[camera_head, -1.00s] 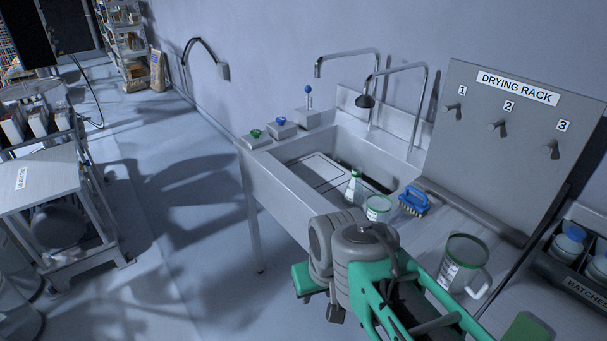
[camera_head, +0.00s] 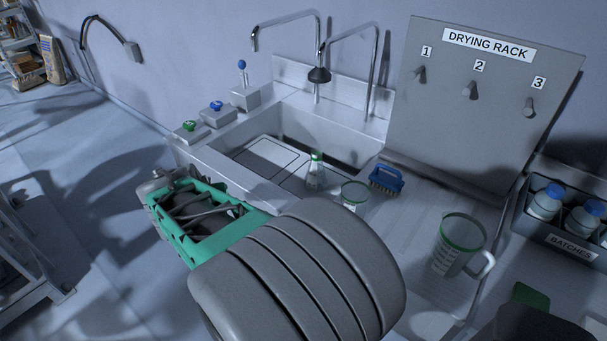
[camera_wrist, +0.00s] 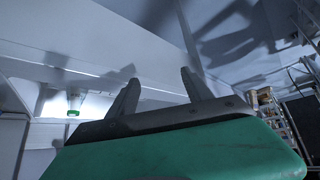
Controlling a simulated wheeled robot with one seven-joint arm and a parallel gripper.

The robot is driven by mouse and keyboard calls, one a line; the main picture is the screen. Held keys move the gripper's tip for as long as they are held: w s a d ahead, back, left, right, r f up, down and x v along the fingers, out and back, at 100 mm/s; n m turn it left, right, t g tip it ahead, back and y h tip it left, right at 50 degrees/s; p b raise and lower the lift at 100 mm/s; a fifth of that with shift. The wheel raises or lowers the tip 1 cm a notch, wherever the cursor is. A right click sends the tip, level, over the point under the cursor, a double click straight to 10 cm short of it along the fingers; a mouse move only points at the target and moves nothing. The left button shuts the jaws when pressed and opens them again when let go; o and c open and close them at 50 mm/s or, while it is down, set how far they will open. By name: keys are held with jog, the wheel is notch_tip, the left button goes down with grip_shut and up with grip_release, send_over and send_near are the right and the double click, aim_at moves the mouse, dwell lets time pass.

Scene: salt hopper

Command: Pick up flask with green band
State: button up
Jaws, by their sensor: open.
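The flask with the green band (camera_head: 315,172) is a small clear conical flask with a green neck. It stands upright at the sink, left of a green-rimmed beaker (camera_head: 353,196). My gripper (camera_wrist: 160,78) shows in the wrist view with its two grey fingers apart and nothing between them. In the head view my arm reaches left in front of the sink, and I cannot make out the fingers there.
A blue brush (camera_head: 386,179) lies right of the beaker. A green-rimmed jug (camera_head: 457,246) stands farther right, near a batches crate (camera_head: 569,248) with blue-capped bottles. Two faucets (camera_head: 318,75) rise behind the sink (camera_head: 205,160). A drying rack board (camera_head: 480,120) stands at the back right.

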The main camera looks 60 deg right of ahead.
aim_at(315, 154)
jog(key=s+d+m+h, duration=0.1)
jog(key=d, duration=0.3)
jog(key=s+d+f+m+h, duration=0.1)
jog(key=d, duration=0.3)
jog(key=s+d+m+g+h, duration=0.1)
jog(key=d, duration=0.2)
jog(key=shift+s+d+f+m+b, duration=0.15)
jog(key=shift+s+d+m+b, duration=0.15)
jog(key=shift+d, duration=0.1)
jog(key=s+d+m+g+h, duration=0.1)
jog(key=s+d, duration=0.2)
jog(key=d, duration=0.1)
jog(key=s+d+r+m+g+h, duration=0.1)
jog(key=s+d+h, duration=0.1)
jog(key=d, duration=0.3)
jog(key=s+d+m+g+h, duration=0.1)
jog(key=s+d+m, duration=0.1)
jog(key=s+d, duration=0.2)
jog(key=shift+d+r+h+b, duration=0.15)
jog(key=shift+r+h+b, duration=0.1)
jog(key=shift+h+b, duration=0.05)
jog(key=x, duration=0.4)
jog(key=p+x, duration=0.1)
jog(key=x, duration=0.2)
jog(key=shift+s+d+r+p, duration=0.15)
jog(key=shift+d+p, duration=0.15)
jog(key=shift+d, duration=0.15)
jog(key=shift+a, duration=0.1)
grip_shut()
